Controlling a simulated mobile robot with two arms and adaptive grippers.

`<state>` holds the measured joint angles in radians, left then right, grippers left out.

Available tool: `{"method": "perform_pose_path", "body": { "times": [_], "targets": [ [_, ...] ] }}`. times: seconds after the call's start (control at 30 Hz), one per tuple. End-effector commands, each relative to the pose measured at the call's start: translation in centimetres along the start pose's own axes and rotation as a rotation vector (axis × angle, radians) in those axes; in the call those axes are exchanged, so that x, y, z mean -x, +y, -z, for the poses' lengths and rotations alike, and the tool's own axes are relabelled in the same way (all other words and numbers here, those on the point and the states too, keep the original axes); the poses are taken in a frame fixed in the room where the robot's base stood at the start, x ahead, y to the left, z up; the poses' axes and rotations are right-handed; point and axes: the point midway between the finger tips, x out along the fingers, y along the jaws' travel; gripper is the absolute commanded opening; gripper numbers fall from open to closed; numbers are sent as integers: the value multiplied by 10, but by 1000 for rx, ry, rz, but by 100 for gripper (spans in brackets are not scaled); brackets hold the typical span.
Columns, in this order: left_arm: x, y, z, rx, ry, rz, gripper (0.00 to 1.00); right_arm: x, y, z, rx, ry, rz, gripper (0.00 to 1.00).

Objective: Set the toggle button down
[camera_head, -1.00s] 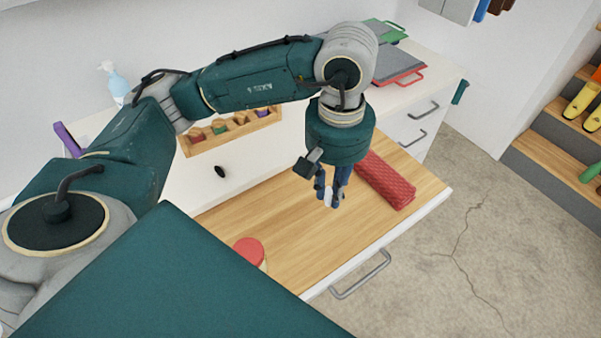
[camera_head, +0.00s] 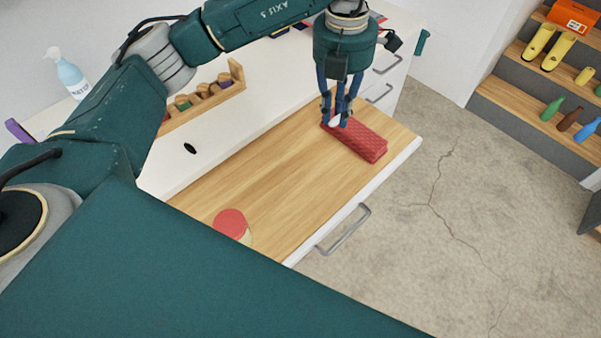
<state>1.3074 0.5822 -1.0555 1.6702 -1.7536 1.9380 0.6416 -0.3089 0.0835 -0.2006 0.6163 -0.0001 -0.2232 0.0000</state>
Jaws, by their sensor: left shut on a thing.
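My left gripper (camera_head: 338,116) points down, its blue fingers shut on a small white thing (camera_head: 335,122), which I take to be the toggle button. The fingers hide most of it. In the head view they are over the left end of a red textured case (camera_head: 362,140). I cannot tell whether the white thing touches the case or hangs above it. The case lies on a wooden surface (camera_head: 275,175) at its far right part. My right gripper is not in view.
A round red-topped container (camera_head: 230,223) stands at the near left of the wooden surface; the middle is bare. A metal handle (camera_head: 346,230) juts from the front.

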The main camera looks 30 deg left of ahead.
Motion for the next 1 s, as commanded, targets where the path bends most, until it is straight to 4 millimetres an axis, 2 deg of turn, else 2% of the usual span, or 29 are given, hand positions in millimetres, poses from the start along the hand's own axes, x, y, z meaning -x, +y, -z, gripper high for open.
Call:
{"method": "perform_pose_path", "body": {
  "times": [0.17,0.5,0.6,0.83,1.0],
  "targets": [
    [-34,1,2,12,9,2,8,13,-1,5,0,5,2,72],
    [-122,2,2,9,7,1,8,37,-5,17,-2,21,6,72],
    [-140,2,2,7,4,1,8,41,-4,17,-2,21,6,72],
    [-162,3,2,8,4,1,8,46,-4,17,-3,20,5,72],
    [-188,3,2,8,5,2,8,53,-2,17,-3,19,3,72]
  ]
}}
